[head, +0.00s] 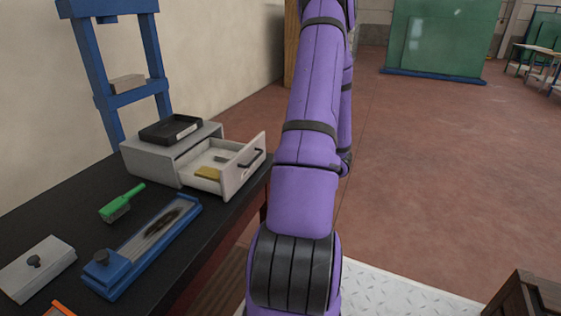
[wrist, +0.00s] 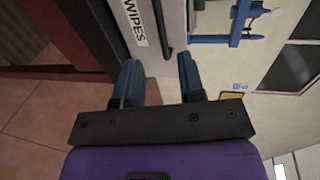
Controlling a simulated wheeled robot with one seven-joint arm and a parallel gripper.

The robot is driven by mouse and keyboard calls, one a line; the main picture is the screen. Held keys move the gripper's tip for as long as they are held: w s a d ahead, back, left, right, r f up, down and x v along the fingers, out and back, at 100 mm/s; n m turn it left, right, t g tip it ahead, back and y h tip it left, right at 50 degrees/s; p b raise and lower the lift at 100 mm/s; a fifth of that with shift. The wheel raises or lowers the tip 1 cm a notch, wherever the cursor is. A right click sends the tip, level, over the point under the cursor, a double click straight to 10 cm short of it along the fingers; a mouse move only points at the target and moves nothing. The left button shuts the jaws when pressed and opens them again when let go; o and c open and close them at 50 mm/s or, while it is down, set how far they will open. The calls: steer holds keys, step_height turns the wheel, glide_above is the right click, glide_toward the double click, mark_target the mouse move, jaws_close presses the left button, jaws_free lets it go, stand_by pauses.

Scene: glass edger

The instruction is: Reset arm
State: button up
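My gripper (wrist: 158,75) shows in the wrist view with its two blue fingers apart and nothing between them. Beyond the fingertips is a drawer front (wrist: 172,58) with a "WIPES" label (wrist: 135,22) and a dark bar handle (wrist: 161,28); the fingers look clear of the handle. In the head view my purple arm stretches up the middle of the picture, and my gripper is hidden there. The grey drawer unit (head: 152,160) stands on the bench left of the arm, with its drawer (head: 240,178) pulled open.
A black bench (head: 75,215) holds a green brush (head: 121,203), a blue-framed tray (head: 112,277), a grey block (head: 38,268) and a blue press frame (head: 88,50). A black tray (head: 170,130) sits on the drawer unit.

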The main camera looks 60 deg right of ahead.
stand_by(0.3)
steer(key=w+a+r+n+g+y, duration=0.45)
steer(key=a+r, duration=0.25)
steer(key=a, duration=0.4)
steer(key=w+a+r+n+g+y, duration=0.45)
steer(key=a+r, duration=0.25)
steer(key=a, duration=0.4)
steer(key=s+a+r+n+h, duration=0.4)
steer(key=s+a+r+h, duration=0.1)
steer(key=a, duration=0.4)
steer(key=s+a+r+n+g+h, duration=0.1)
steer(key=s+a+r+n+h, duration=0.3)
steer(key=a+r, duration=0.4)
steer(key=shift+s+a+h, duration=0.5)
steer(key=shift+s+a, duration=0.35)
steer(key=shift+s, duration=0.15)
